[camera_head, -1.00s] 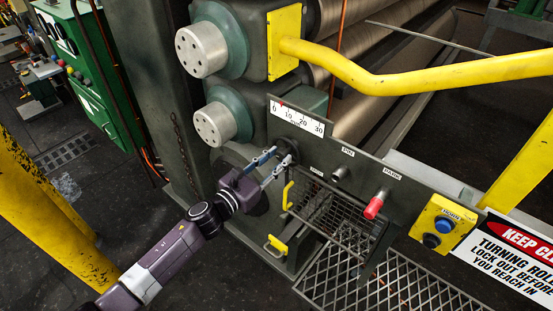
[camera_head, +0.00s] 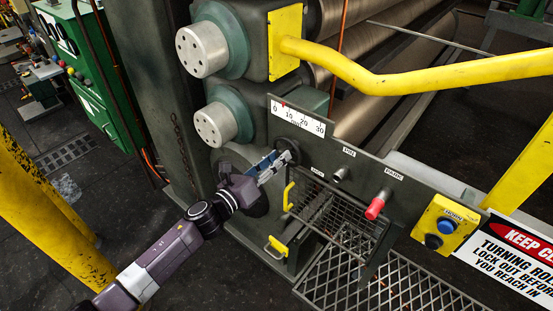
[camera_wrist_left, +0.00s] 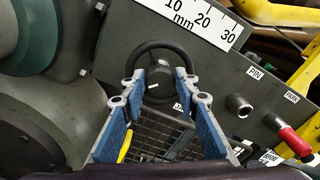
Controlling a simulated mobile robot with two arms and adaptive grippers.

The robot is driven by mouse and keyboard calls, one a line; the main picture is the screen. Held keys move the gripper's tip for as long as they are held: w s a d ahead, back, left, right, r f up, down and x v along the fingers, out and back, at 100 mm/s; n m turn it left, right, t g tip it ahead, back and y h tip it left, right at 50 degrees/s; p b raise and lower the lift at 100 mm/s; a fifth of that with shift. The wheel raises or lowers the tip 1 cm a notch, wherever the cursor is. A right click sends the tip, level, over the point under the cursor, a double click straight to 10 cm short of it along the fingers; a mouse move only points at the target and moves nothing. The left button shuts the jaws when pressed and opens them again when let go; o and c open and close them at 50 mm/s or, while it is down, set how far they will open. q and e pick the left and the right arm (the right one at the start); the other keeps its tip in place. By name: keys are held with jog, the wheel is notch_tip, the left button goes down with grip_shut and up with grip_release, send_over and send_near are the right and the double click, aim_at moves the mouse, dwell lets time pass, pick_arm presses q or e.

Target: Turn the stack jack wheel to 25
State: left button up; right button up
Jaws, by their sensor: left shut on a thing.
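The black stack jack wheel (camera_wrist_left: 161,45) sits below the white mm scale (camera_wrist_left: 204,16) in the left wrist view. In the head view the wheel (camera_head: 294,141) is partly covered by my gripper. My left gripper (camera_head: 284,158) comes in from the lower left, its blue-padded fingers shut on the wheel. In the left wrist view the two fingertips (camera_wrist_left: 160,80) lie on either side of the wheel's hub, within the rim. The scale (camera_head: 300,118) reads 0, 10, 20, 30 in the head view. Its small red pointer (camera_head: 283,103) stands between 0 and 10. My right gripper is not in view.
Right of the wheel are the PIN knob (camera_head: 340,174) and red PARK handle (camera_head: 377,205). A wire-mesh guard (camera_head: 335,222) hangs below. A yellow rail (camera_head: 400,83) crosses above, and a yellow button box (camera_head: 447,225) is at right.

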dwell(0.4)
pick_arm(q)
jog(key=o, duration=1.1)
jog(key=shift+o, duration=0.2)
jog(key=v, duration=1.2)
